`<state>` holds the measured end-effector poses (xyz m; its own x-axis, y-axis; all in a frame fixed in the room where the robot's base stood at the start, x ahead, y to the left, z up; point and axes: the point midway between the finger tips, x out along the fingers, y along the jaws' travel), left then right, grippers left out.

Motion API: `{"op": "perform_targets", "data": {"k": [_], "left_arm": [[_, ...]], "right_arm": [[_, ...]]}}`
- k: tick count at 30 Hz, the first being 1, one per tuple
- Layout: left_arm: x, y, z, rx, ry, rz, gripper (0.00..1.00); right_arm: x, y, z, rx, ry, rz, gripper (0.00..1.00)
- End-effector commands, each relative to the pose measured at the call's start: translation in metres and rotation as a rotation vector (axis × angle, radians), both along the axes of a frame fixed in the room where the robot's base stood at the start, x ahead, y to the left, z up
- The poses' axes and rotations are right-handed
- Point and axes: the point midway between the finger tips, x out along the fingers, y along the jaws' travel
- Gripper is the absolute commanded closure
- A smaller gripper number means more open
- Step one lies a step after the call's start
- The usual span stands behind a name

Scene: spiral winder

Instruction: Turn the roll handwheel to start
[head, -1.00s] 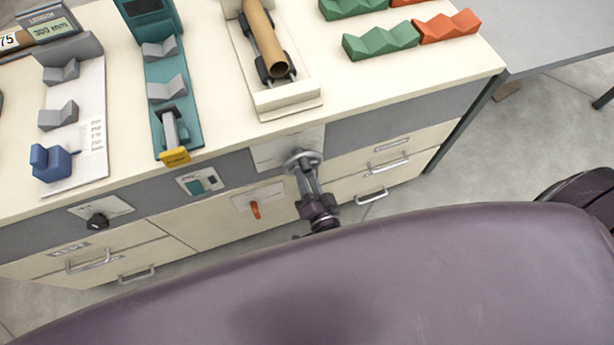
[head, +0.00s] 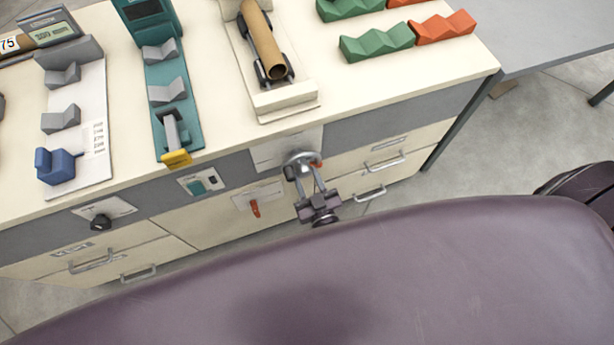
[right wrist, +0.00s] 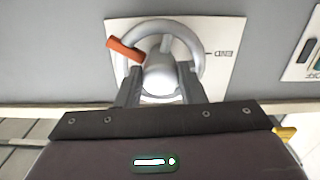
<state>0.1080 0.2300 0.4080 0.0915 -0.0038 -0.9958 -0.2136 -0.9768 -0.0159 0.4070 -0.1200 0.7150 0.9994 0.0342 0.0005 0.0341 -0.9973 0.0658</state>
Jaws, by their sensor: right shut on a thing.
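The roll handwheel (head: 303,157) is a grey wheel on the cabinet's front, below the cardboard roll. In the right wrist view, the handwheel (right wrist: 200,51) shows a grey ring, a rounded central hub and an orange piece (right wrist: 125,49) at the upper left of the rim. A white plate behind it carries the word END at its right. My right gripper (head: 307,172) reaches the wheel from the front. In the right wrist view, its two fingers (right wrist: 159,74) lie on either side of the hub and are shut on it. My left gripper is out of view.
An orange-red lever (head: 254,208) and a black knob (head: 100,222) sit on the cabinet front to the left. Drawer handles (head: 370,194) stick out below right. A cardboard tube (head: 265,45) lies in a holder on the worktop above.

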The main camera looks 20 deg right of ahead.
Motion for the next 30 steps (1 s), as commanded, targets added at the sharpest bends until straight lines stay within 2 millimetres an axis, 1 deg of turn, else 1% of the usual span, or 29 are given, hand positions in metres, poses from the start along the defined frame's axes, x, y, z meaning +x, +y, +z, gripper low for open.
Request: {"op": "perform_targets", "data": {"k": [30], "left_arm": [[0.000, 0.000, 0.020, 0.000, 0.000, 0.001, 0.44]], "right_arm": [[0.000, -0.004, 0.002, -0.969, -0.031, 0.002, 0.88]]}}
